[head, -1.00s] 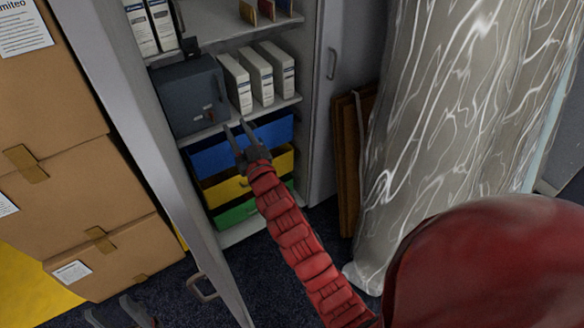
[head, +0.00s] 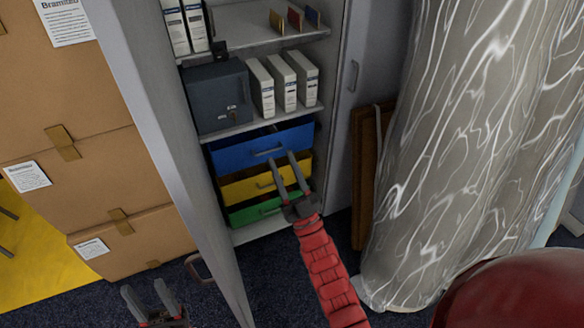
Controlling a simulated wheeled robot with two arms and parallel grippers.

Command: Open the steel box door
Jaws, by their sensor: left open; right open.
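The steel box (head: 218,95) is a dark grey safe-like box on the middle shelf of the open cabinet. Its front door (head: 234,108) looks closed, with a small lock or handle on it. My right gripper (head: 286,172), on the red arm, is open and empty in front of the blue and yellow drawers, below and to the right of the box, apart from it. My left gripper (head: 150,300) is open and empty at the bottom edge, left of the cabinet door, far from the box.
White binders (head: 284,80) stand right of the box. Blue (head: 232,152), yellow (head: 240,187) and green (head: 245,214) drawers are below. The open left cabinet door (head: 165,130) stands between my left gripper and the shelves. Cardboard boxes (head: 80,170) are stacked at left; a wrapped roll (head: 450,160) stands at right.

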